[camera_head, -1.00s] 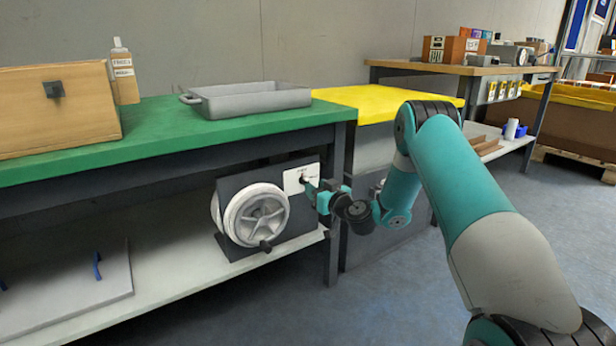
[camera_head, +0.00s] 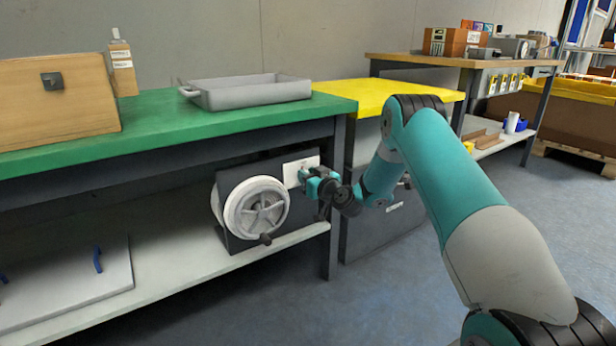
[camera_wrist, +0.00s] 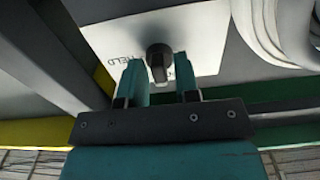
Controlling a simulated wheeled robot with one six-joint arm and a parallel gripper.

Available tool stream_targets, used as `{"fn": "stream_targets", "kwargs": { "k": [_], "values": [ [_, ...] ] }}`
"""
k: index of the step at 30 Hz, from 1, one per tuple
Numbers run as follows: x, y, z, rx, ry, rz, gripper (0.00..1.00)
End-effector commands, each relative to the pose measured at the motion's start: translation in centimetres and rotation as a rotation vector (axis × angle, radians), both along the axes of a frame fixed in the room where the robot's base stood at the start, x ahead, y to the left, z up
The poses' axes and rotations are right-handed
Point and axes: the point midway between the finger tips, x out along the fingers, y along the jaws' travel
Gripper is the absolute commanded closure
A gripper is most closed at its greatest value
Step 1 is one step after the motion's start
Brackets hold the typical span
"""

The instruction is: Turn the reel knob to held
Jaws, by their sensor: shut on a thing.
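The reel (camera_head: 257,212), a pale spoked wheel with a dark crank handle, stands on the lower shelf against a dark bracket. A white label plate (camera_head: 290,176) is on the bracket, right of the reel. In the wrist view, the dark reel knob (camera_wrist: 158,58) sticks out of this plate (camera_wrist: 112,34), with the word HELD printed left of it. My gripper (camera_head: 308,178) is at the plate. In the wrist view its two teal fingers (camera_wrist: 160,82) lie on either side of the knob, shut on it. The fingers largely hide the knob in the head view.
The green bench top (camera_head: 160,123) overhangs the shelf (camera_head: 190,265) above my gripper. A grey tray (camera_head: 250,92), a wooden box (camera_head: 50,105) and a bottle (camera_head: 122,70) stand on it. A grey cabinet (camera_head: 385,222) with a yellow top is close on the right. The floor in front is clear.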

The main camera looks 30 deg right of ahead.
Motion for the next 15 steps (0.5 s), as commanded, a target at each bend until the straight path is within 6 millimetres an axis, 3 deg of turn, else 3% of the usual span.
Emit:
{"fn": "stream_targets", "kwargs": {
  "k": [8, 15],
  "values": [
    [0.00, -0.01, 0.10, 0.081, 0.003, 0.001, 0.94],
    [0.02, -0.10, 0.18, 0.258, 0.010, 0.000, 0.94]
  ]
}}
